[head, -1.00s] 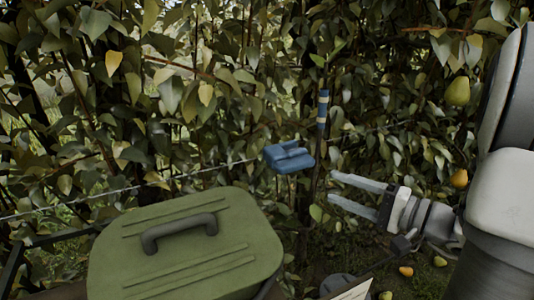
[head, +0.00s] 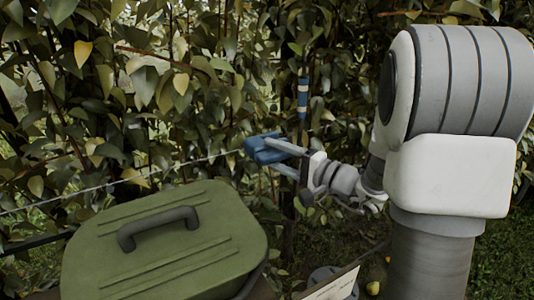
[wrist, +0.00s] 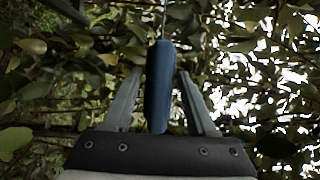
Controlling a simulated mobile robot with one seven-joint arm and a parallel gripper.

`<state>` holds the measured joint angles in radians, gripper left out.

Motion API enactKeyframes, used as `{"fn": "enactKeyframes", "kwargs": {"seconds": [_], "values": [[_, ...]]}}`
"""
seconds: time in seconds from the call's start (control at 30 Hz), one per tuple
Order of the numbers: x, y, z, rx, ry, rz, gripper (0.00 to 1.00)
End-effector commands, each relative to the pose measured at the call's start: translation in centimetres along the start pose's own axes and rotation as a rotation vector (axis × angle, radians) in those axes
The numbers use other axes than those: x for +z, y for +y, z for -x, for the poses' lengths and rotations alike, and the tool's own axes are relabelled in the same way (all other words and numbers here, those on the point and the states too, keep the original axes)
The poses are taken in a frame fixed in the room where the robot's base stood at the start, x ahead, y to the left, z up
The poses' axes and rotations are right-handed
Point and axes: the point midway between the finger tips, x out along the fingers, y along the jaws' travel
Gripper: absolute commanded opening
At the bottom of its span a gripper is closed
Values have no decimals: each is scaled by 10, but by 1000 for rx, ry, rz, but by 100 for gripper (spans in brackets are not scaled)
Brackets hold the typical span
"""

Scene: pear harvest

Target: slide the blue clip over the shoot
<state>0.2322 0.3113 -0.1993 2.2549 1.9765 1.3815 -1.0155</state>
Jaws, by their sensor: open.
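The blue clip (head: 257,148) sits at the wire, left of the upright shoot. The shoot carries blue and white bands (head: 302,98) and runs down through the leaves. My gripper (head: 270,152) is open at the clip, reaching in from the right, its fingers partly in front of the clip. In the wrist view the clip (wrist: 159,85) stands between the two spread fingers, with a gap showing on each side near the tips. Its lower end is close to the palm; whether it touches is unclear.
A green lidded box (head: 165,245) with a dark handle fills the lower left. A thin wire (head: 110,183) crosses in front of dense leaves. A white card (head: 330,285) stands at the bottom. A pear (head: 373,288) lies on the grass.

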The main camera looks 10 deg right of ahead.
Motion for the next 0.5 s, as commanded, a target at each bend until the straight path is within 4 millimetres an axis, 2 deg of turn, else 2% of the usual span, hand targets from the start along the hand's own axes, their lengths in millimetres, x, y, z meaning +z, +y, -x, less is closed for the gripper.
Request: {"fn": "enactKeyframes", "kwargs": {"seconds": [0.1,0.2,0.5], "values": [[0,1,-15,0,-2,1,57],[0,0,-22,1,0,0,57],[0,0,-25,0,1,-1,57]]}}
